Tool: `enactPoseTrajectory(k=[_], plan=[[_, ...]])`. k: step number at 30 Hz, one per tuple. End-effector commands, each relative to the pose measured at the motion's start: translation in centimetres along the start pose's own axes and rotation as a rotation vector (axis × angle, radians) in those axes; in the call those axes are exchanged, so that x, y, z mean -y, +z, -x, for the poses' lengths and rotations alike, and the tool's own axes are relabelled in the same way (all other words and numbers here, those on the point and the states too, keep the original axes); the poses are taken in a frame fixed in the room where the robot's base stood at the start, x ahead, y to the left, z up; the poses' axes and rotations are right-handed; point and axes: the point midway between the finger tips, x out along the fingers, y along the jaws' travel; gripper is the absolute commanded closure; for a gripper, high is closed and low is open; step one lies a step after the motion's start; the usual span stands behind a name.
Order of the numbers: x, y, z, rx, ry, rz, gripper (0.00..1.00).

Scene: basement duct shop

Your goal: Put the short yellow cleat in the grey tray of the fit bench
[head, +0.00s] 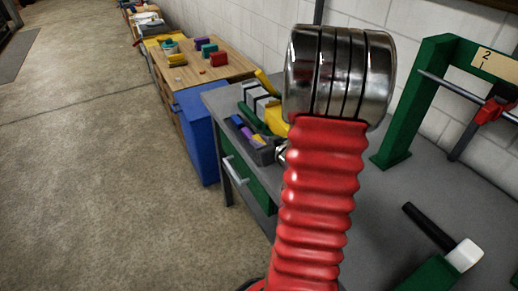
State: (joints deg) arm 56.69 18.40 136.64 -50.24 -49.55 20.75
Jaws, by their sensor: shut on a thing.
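My red ribbed arm with its chrome end fills the middle of the head view, and my gripper is hidden behind it. A small bit of metal (281,153) shows at the arm's left edge, but I cannot tell what it is. A dark grey tray (264,157) sits on the left part of the grey bench (385,200), partly covered by my arm. Small blue, purple and yellow pieces (258,140) lie in it. Other yellow things show behind the tray (276,112) and on the wooden bench (177,60). I cannot tell which is the short yellow cleat.
A green frame (398,125) with a rod and a red clamp (494,110) stands at the right. A hammer-like tool with a white head (464,254) lies in front of it. A blue bin (196,130) stands left of the bench. The concrete floor (90,150) is clear.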

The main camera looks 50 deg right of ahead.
Motion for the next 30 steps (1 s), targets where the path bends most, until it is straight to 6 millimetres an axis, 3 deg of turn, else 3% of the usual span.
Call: enactPoseTrajectory(k=[7, 23, 24, 30], plan=[[0.0, 2.4, -1.0, 0.001, 0.000, -0.002, 1.00], [0.0, 3.1, -1.3, 0.001, 0.000, -0.001, 1.00], [0.0, 3.0, -1.2, 0.001, 0.000, 0.000, 0.78], [-0.1, 3.1, -1.2, 0.002, 0.002, -0.002, 0.73]])
